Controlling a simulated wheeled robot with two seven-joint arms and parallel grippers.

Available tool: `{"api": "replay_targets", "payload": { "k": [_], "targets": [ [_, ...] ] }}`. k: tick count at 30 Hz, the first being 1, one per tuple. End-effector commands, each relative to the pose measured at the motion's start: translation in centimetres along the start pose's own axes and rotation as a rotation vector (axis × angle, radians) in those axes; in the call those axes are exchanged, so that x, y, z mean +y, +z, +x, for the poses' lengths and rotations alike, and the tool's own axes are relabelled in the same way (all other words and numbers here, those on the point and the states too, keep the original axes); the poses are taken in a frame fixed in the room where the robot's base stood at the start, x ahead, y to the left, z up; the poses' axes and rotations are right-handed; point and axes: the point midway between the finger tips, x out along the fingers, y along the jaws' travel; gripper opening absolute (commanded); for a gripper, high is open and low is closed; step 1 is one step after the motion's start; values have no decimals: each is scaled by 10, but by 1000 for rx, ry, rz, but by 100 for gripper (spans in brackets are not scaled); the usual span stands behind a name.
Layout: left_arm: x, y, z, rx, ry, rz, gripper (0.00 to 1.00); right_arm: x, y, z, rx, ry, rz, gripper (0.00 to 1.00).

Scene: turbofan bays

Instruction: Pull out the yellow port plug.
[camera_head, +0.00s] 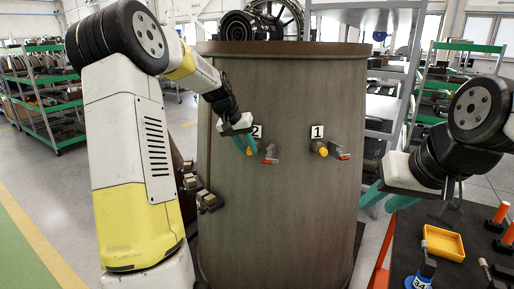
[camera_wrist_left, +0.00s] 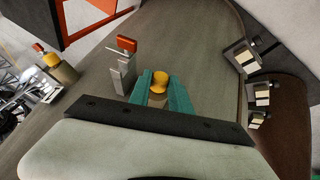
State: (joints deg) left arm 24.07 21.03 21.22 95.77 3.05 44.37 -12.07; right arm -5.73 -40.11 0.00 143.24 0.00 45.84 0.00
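The brown curved casing (camera_head: 285,200) has two ports, labelled 2 (camera_head: 257,131) and 1 (camera_head: 317,131). A yellow port plug (camera_head: 249,150) sits at port 2 and another yellow plug (camera_head: 320,148) at port 1. My left gripper (camera_head: 242,140) is at the port 2 plug. In the left wrist view this plug (camera_wrist_left: 160,80) stands between the teal fingertips of my left gripper (camera_wrist_left: 161,92); whether they press on it is unclear. The port 1 plug (camera_wrist_left: 51,60) shows further left. My right gripper (camera_head: 385,197) is open and empty, right of the casing.
A red-tipped grey lever (camera_head: 269,153) stands close beside port 2, also seen in the left wrist view (camera_wrist_left: 123,70); another lever (camera_head: 340,151) is beside port 1. Latches (camera_head: 208,202) sit on the casing's left. A dark table with a yellow tray (camera_head: 444,243) is at right.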

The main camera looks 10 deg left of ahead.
Motion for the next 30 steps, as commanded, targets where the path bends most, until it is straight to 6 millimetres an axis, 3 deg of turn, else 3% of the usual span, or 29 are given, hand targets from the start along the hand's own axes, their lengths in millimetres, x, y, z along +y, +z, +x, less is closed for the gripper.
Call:
{"api": "replay_targets", "payload": {
  "k": [3, 9, 30],
  "targets": [
    [0, 0, 0, 0, 0, 0, 0, 0, 0, 0, 0, 0, 0, 36],
    [0, 3, -2, 0, -1, 0, 0, 0, 0, 0, 0, 0, 0, 36],
    [0, 45, -18, 0, -1, 0, 0, 0, 0, 0, 0, 0, 0, 36]
  ]
}}
